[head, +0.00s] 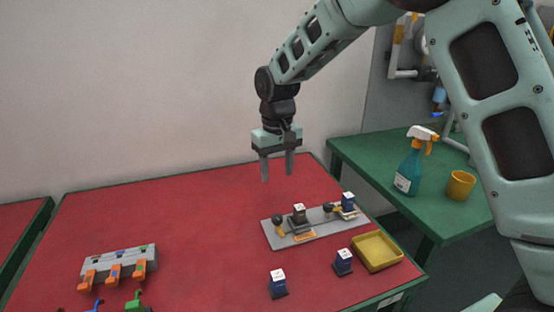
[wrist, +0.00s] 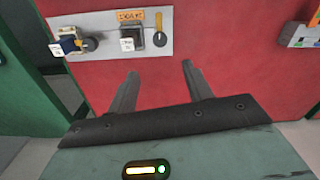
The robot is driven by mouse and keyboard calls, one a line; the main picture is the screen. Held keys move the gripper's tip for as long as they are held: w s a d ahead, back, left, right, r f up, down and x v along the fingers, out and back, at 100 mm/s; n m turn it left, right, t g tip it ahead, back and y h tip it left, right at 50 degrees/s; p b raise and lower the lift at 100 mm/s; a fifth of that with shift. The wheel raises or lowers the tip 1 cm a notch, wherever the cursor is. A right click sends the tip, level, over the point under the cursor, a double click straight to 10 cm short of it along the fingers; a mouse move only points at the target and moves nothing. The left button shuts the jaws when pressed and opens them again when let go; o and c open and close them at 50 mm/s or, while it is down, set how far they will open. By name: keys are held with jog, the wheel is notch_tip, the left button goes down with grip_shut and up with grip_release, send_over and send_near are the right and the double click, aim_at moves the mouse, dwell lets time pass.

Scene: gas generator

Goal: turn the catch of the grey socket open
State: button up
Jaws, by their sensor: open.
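The grey plate (head: 310,229) lies on the red table and bears two socket places. A dark grey block with a white top (head: 299,213), which seems to sit at the grey socket, also shows in the wrist view (wrist: 131,38). Beside it is a catch with a yellow handle and a dark round end (head: 279,225); in the wrist view the yellow handle (wrist: 159,40) points away from the dark end. My gripper (head: 277,175) is open and empty, pointing down above the table behind the plate. Its two fingers also show in the wrist view (wrist: 160,70), apart from the catch.
A blue block (head: 348,200) and a dark knob (head: 328,209) are at the plate's right end. Two loose blocks (head: 278,284) (head: 343,262) and a yellow tray (head: 377,250) are in front. A grey rack with orange parts (head: 118,264) stands left. The table's middle is clear.

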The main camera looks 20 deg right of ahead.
jog(key=shift+r, duration=1.5)
